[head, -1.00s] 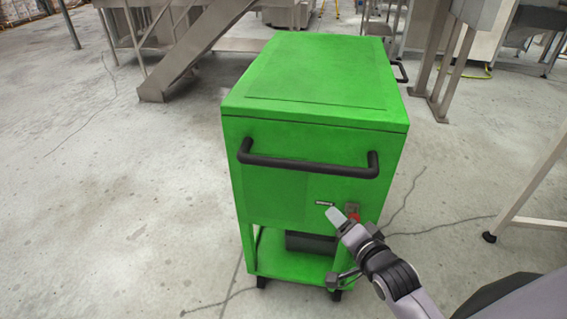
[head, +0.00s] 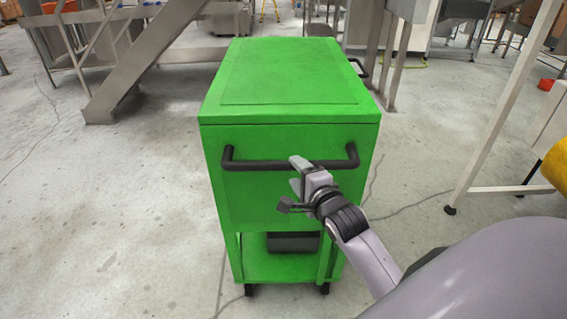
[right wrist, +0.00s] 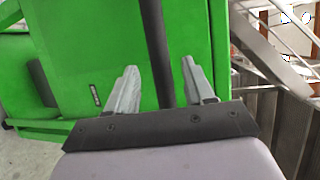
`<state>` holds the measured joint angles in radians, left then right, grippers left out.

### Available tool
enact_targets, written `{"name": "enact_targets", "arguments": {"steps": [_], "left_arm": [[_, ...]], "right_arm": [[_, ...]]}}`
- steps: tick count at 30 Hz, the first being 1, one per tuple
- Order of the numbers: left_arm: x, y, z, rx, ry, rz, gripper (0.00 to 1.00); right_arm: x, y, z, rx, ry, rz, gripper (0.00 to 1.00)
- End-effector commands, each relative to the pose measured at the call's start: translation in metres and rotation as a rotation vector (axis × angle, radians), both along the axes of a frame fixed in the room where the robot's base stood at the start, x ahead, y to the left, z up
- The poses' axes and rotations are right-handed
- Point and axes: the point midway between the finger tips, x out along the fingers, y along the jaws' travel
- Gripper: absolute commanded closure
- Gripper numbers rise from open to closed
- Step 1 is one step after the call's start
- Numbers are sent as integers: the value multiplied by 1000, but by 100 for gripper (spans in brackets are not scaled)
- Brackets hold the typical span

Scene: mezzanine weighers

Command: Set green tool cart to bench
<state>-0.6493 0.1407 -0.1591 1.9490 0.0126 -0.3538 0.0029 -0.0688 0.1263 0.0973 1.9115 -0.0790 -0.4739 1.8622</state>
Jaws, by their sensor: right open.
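The green tool cart (head: 290,80) stands upright on the floor in front of me, its flat top bare. A black bar handle (head: 255,165) runs across its near face; it also shows in the right wrist view (right wrist: 155,45). My right gripper (head: 296,174) is at the right part of this handle. In the right wrist view, my right gripper (right wrist: 160,66) is open, with one finger on each side of the bar. Clear gaps show between bar and fingers. I cannot tell which structure is the bench. My left gripper is out of view.
Metal stairs (head: 150,65) stand behind the cart at left. Grey metal legs (head: 392,65) stand close behind its right side. A white-legged frame (head: 505,95) and a yellow object (head: 556,165) are at right.

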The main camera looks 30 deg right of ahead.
Motion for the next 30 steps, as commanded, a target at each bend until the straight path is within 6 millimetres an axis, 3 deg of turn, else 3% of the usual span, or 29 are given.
{"name": "enact_targets", "arguments": {"steps": [13,27,30], "left_arm": [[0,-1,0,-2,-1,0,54],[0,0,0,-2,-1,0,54],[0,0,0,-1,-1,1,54]], "right_arm": [[52,-8,-9,-5,0,2,47],[61,-9,-11,-4,0,2,47],[61,-9,-11,-4,0,2,80]]}}
